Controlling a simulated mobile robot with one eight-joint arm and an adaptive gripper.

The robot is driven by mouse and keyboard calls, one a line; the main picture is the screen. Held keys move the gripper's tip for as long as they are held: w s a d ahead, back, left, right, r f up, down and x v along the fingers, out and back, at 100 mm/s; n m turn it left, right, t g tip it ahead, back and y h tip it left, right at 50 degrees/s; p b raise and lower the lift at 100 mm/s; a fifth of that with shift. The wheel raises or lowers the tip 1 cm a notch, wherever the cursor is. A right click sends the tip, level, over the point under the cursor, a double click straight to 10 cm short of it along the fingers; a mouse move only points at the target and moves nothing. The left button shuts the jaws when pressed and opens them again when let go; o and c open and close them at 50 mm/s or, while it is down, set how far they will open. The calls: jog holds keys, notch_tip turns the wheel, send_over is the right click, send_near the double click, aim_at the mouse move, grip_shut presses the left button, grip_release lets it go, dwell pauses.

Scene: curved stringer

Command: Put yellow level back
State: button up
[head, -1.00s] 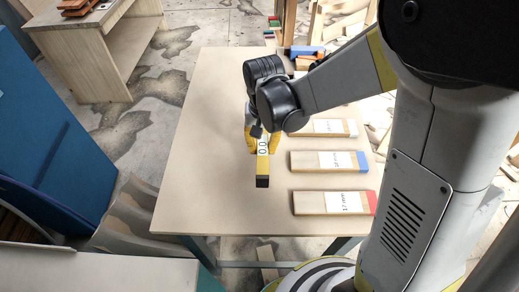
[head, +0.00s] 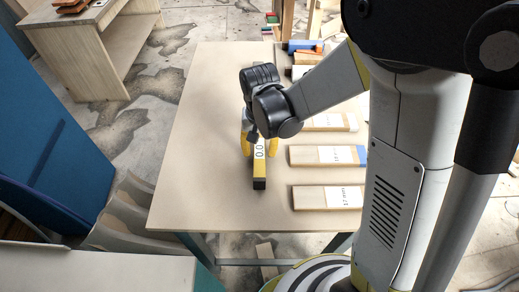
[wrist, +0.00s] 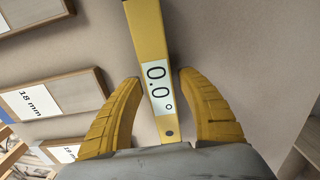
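The yellow level (head: 259,171) is a long yellow bar with a dark end and a white "0.0" display. It appears to lie on the pale table (head: 205,130), left of the wooden blocks, with its dark end toward the table's front edge. In the wrist view the level (wrist: 146,27) runs between my two yellow fingers. My gripper (head: 260,146) is over the level, one finger on each side. The wrist view shows the gripper (wrist: 158,76) open, with a narrow gap on both sides of the level. Part of the level is hidden under my wrist.
Labelled wooden blocks lie in a row along the table's right side, among them the 17 mm block (head: 310,198) and one with a blue end (head: 310,156). A blue item (head: 300,45) is at the far end. The table's left half is clear.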

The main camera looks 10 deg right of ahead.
aim_at(260, 148)
jog(key=shift+r, duration=0.1)
notch_tip(260, 148, up, 12)
jog(key=p, duration=0.4)
jog(key=s+d+r+n+t, duration=0.2)
jog(key=s+d+r+t, duration=0.5)
jog(key=s+d+r, duration=0.2)
jog(key=shift+s+d+r, duration=0.25)
jog(key=shift+s+r, duration=0.15)
jog(key=shift+s, duration=0.55)
jog(key=shift+f, duration=0.1)
notch_tip(260, 148, down, 4)
jog(key=b, duration=0.4)
